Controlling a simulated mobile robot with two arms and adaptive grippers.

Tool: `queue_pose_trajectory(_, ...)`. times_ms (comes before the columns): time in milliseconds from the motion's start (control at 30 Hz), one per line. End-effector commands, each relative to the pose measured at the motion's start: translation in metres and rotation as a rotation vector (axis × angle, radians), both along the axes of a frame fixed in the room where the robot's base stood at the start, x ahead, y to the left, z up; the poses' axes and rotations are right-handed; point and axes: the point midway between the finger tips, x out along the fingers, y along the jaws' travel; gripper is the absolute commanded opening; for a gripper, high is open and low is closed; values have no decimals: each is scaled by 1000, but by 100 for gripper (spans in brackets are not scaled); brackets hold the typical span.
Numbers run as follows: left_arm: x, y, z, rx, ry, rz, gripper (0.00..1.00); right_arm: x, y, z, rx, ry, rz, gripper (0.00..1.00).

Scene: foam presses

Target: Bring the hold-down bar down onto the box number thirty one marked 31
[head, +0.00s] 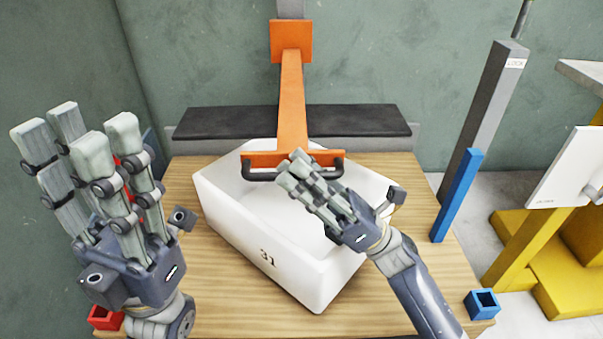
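The white box (262,255) marked 31 stands turned at an angle on the wooden table. Whether the crosspiece touches the box I cannot tell. My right gripper (302,180) is over the box at the handle, its fingers stretched toward it and overlapping its right part. Its grip on the handle is not clear. My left gripper (90,140) is raised at the left, fingers up and apart, open, away from the box.
A black padded strip (230,122) runs along the table's back. A grey post (485,115) and a blue bar (456,195) stand at the right. A blue square socket (482,304) and a red one (105,318) sit at the front corners. Yellow equipment (560,275) stands further right.

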Motion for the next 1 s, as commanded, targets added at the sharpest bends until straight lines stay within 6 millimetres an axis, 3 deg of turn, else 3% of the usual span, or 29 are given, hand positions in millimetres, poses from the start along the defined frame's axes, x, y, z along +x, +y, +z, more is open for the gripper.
queue_pose_trajectory(167, 0, 1, 0, -1, 0, 1, 36, -1, -8, -9, -1, 4, -2, 20)
queue_pose_trajectory(600, 0, 0, 0, 0, 0, 0, 36, -13, -70, -69, -1, 4, -2, 20)
queue_pose_trajectory(1000, 0, 0, 0, 0, 0, 0, 36, -17, -86, -84, 0, 0, -1, 20)
